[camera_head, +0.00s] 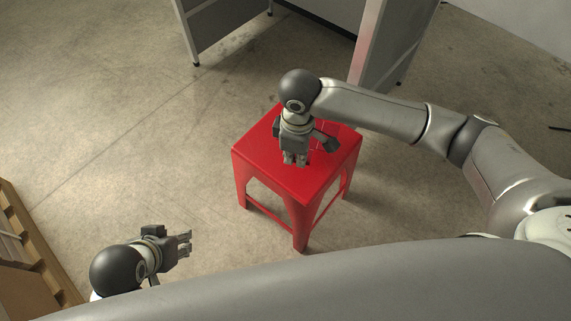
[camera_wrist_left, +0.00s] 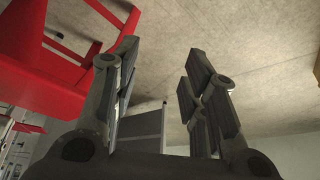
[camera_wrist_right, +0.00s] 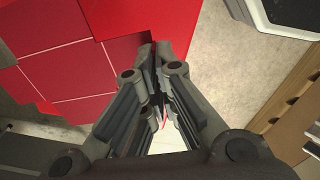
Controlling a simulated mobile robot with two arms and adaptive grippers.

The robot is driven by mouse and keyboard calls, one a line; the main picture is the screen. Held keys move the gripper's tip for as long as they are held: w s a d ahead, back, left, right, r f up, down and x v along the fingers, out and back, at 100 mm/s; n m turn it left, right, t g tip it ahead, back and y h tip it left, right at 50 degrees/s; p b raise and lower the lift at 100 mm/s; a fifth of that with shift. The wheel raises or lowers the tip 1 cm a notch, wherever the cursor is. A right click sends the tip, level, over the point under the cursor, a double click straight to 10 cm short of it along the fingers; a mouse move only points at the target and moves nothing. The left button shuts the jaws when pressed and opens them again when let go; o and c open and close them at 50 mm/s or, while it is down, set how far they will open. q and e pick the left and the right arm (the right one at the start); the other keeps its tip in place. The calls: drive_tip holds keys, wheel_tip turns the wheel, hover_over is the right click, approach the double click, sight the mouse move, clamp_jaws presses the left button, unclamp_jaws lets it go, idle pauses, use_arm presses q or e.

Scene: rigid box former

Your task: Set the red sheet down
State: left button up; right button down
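The red sheet (camera_wrist_right: 70,72) shows in the right wrist view as flat red panels divided by thin crease lines. In the head view it blends with the red stool (camera_head: 258,155), so its outline is hard to tell. My right gripper (camera_head: 296,162) is over the stool top, pointing down. In the right wrist view its fingertips (camera_wrist_right: 156,50) are close together at the red sheet's edge and look shut on it; the exact contact is partly hidden by the fingers. My left gripper (camera_head: 186,243) is open and empty, left of the stool; its fingers (camera_wrist_left: 162,50) are apart.
A grey-framed structure (camera_head: 225,40) stands behind the stool. A wooden pallet or crate (camera_head: 25,245) is at the lower left. Concrete floor (camera_head: 130,130) lies clear to the left of the stool. My right arm reaches in over the right side.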

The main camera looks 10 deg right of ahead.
sight(285, 168)
drive_tip(key=f, duration=0.1)
drive_tip(key=w+a+f, duration=0.1)
drive_tip(key=w+f+b, duration=0.1)
drive_tip(key=shift+w+a+f, duration=0.15)
drive_tip(key=shift+a+f, duration=0.1)
drive_tip(key=shift+a, duration=0.05)
drive_tip(key=shift+w+a+f, duration=0.15)
drive_tip(key=shift+w+f, duration=0.05)
drive_tip(key=shift+f, duration=0.15)
wheel_tip(285, 168, down, 3)
drive_tip(key=shift+r+b, duration=0.1)
drive_tip(key=shift+b, duration=0.9)
use_arm(q)
drive_tip(key=w+d+r+t+h, duration=0.2)
drive_tip(key=w+d+r+t, duration=0.3)
drive_tip(key=w+r+t, duration=0.5)
drive_tip(key=w+r, duration=0.1)
drive_tip(key=w, duration=0.2)
drive_tip(key=shift+w+d+r+m+h, duration=0.15)
drive_tip(key=shift+w+m+h, duration=0.15)
drive_tip(key=shift+w+h, duration=0.1)
drive_tip(key=shift+f, duration=0.25)
use_arm(e)
drive_tip(key=shift+f, duration=0.2)
drive_tip(key=c, duration=1.6)
unclamp_jaws()
drive_tip(key=shift+c, duration=0.2)
use_arm(q)
drive_tip(key=shift+s, duration=0.1)
